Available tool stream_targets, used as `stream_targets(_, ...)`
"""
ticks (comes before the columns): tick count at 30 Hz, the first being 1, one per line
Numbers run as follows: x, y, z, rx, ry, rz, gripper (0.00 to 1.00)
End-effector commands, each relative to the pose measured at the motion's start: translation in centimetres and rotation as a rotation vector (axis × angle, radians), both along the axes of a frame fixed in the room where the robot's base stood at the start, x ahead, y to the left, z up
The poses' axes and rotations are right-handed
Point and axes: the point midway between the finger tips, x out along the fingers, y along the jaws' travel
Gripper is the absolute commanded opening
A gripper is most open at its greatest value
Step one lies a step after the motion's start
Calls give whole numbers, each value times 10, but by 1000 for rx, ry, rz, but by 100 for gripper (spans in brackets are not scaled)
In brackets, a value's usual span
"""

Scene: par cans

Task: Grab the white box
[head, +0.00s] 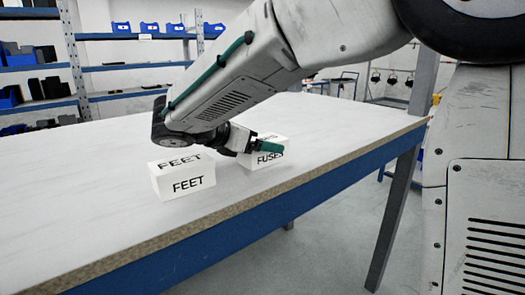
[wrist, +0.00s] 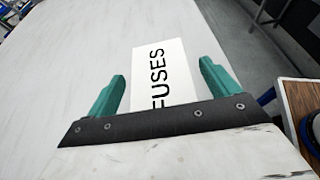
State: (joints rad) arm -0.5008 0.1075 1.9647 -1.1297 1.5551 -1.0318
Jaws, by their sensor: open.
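Two white boxes stand on the table in the head view. The box marked FEET (head: 182,183) is nearer, to the left of my gripper. The box marked FUSES (head: 262,158) is farther back, partly hidden by my gripper (head: 262,146). In the wrist view the FUSES box (wrist: 158,73) lies ahead of and between the green fingertips of my gripper (wrist: 163,80). The fingers are apart, one on each side of it, with gaps showing. Its near end is hidden behind the dark gripper bar. I cannot tell the gripper's exact height above the box.
The white tabletop (head: 100,155) has a blue front rail (head: 250,222) and is clear around the boxes. Blue shelves with bins (head: 150,28) stand at the back left. In the wrist view, a brown-topped surface (wrist: 299,105) is at the right edge.

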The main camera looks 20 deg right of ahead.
Motion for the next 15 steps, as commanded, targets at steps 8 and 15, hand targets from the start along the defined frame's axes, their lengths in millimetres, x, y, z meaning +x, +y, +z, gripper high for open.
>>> stream_targets(8,1,-2,-1,0,0,0,71)
stream_targets(15,1,-2,-1,0,-1,1,35)
